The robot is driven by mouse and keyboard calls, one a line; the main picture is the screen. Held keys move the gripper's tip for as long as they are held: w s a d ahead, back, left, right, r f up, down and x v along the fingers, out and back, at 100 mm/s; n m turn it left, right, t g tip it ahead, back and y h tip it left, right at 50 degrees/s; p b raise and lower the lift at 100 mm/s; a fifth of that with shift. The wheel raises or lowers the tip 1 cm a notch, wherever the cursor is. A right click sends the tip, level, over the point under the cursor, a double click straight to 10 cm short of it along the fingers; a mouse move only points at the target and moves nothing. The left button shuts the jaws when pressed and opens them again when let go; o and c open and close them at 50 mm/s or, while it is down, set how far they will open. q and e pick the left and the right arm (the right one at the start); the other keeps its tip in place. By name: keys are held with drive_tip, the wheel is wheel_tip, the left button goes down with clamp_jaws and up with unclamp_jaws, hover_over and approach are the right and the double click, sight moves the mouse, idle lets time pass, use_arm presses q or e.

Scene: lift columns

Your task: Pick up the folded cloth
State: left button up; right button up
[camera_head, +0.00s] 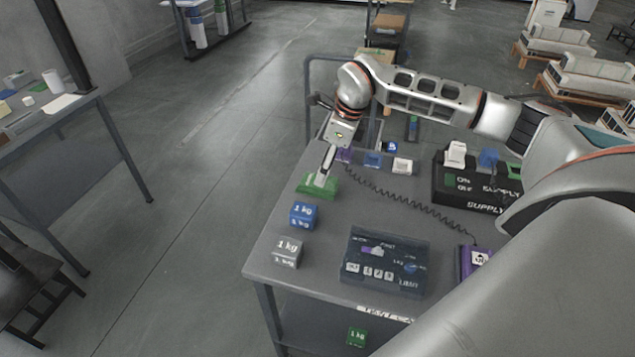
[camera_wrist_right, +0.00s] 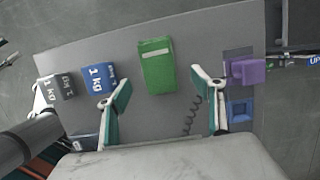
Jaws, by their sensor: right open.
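The folded cloth (camera_head: 316,188) is a green, flat rectangular bundle near the left edge of the grey table. It also shows in the right wrist view (camera_wrist_right: 157,66), just past my fingertips and between their lines. My right gripper (camera_head: 326,176) comes down over the cloth in the head view and partly covers it. In the right wrist view my right gripper (camera_wrist_right: 162,91) is open, one finger on each side, with nothing between the fingers. I cannot tell whether the fingertips touch the cloth.
A blue 1 kg cube (camera_head: 303,215) and a grey 1 kg cube (camera_head: 287,252) stand nearer the front. A purple block (camera_head: 344,155) and a blue block (camera_head: 373,160) lie behind. A coiled cable (camera_head: 420,213), a dark clear box (camera_head: 385,262) and a black supply bin (camera_head: 465,193) are to the right.

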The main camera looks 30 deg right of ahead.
drive_tip(key=x, duration=0.5)
drive_tip(key=shift+w+a+f, duration=0.2)
drive_tip(key=shift+a+f, duration=0.1)
drive_tip(key=shift+f, duration=0.05)
drive_tip(key=c, duration=1.1)
